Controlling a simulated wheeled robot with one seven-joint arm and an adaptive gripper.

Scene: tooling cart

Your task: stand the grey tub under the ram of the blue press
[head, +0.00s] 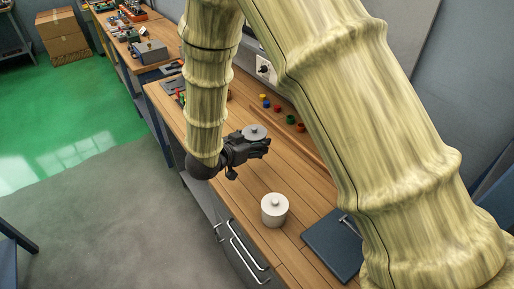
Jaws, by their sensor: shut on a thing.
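My gripper (260,146) is above the wooden bench top, shut on the grey tub (255,131). Only the tub's round grey top with a small knob shows above the fingers; they hide its body. I cannot tell its height above the wood. A dark blue flat slab (328,246) with a thin metal rod lies at the lower right, partly behind my arm. It may be part of the blue press, but no ram is visible. The gripper is up and left of the slab.
A white lidded tub (274,211) stands on the bench (228,182) between my gripper and the slab. Small coloured pieces (277,107) sit along the back. A socket (264,68) is on the wall. Drawer handles (244,250) jut from the front.

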